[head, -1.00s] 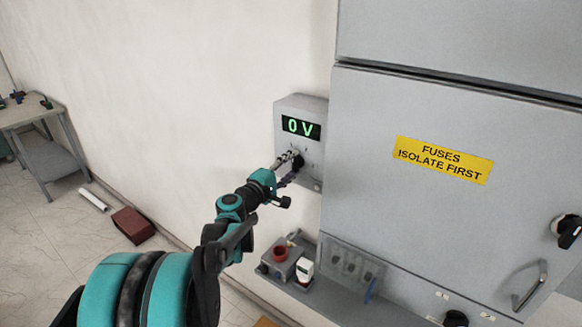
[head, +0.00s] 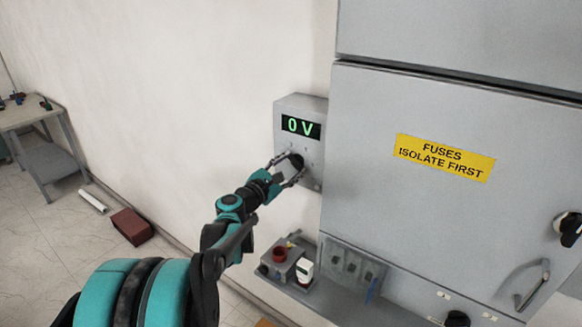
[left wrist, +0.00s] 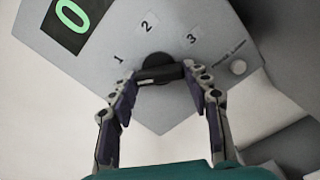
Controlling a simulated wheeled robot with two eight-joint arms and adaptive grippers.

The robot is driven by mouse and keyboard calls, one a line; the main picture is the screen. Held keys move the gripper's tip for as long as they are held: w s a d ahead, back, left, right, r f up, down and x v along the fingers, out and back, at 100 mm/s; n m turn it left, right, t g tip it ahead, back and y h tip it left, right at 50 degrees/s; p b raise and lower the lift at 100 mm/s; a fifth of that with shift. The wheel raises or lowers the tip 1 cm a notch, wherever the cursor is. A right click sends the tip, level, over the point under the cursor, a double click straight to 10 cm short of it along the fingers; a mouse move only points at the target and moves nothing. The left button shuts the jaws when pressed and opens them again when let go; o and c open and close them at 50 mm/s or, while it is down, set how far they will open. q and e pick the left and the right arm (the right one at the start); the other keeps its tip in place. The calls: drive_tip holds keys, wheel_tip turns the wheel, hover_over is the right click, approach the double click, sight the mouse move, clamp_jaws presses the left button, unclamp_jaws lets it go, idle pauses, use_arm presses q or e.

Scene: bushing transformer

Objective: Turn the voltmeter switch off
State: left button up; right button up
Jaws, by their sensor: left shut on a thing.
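The voltmeter (head: 312,112) is a grey box on the wall beside the large cabinet, with a green display (head: 301,127) reading "0 V". Its switch (head: 297,160) is a round black knob with a raised bar, below the display. In the left wrist view the switch (left wrist: 158,70) sits among the printed marks 1, 2 and 3, its bar lying nearly level across the picture. My left gripper (head: 291,169) is shut on the switch. Its fingertips (left wrist: 159,77) are at the two ends of the bar. My right gripper is not in view.
The grey fuse cabinet (head: 400,250) with a yellow label (head: 444,157) stands close on the right. Below the voltmeter, a shelf (head: 307,296) holds a red round item (head: 280,254) and a white device (head: 304,268).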

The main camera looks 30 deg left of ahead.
use_arm(q)
drive_tip(key=n, duration=0.6)
drive_tip(key=shift+d+f, duration=0.1)
drive_tip(key=shift+d, duration=0.05)
drive_tip(key=shift+n, duration=0.3)
drive_tip(key=o, duration=1.2)
drive_tip(key=shift+c, duration=0.2)
drive_tip(key=shift+s, duration=0.1)
drive_tip(key=s+a, duration=0.1)
drive_tip(key=s, duration=1.1)
drive_tip(key=shift+w, duration=0.1)
